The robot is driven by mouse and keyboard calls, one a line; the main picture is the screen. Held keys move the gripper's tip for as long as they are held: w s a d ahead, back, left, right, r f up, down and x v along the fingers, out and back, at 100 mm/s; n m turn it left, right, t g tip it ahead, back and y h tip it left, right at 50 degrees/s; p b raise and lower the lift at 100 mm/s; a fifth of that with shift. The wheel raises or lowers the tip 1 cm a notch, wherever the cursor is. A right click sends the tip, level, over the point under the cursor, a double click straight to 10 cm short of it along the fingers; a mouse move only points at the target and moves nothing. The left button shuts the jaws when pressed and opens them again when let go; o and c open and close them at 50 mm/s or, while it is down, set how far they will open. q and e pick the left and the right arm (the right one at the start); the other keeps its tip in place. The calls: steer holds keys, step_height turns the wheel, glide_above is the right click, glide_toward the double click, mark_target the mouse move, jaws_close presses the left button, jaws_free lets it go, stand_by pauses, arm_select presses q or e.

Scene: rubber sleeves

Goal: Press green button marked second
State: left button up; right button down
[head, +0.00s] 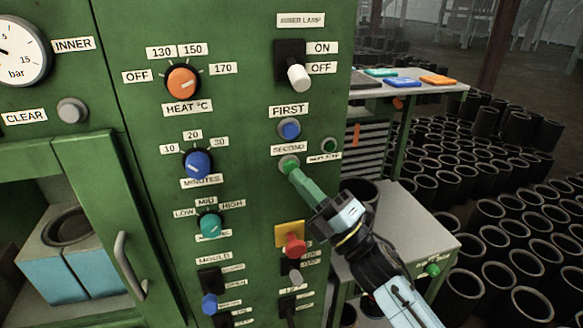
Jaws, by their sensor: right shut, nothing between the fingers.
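The green button (286,161) sits under the "SECOND" label on the green control panel, below the blue button (289,129) marked "FIRST". My right gripper (293,172) comes in from the lower right. Its green fingers are shut and empty, with the tips over the lower right part of the green button. I cannot tell whether they touch it or whether the button is pushed in. The fingertips hide part of the button. My left gripper is not in view.
A smaller green button (329,145) is close to the right. A red knob on a yellow plate (289,234) sits below my fingers. Dials and switches fill the panel's left. A grey table (415,225) and many black sleeves (480,245) stand right of the panel.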

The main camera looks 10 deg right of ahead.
steer(key=shift+s+d+p, duration=0.1)
steer(key=shift+s+p, duration=0.4)
steer(key=shift+s, duration=2.05)
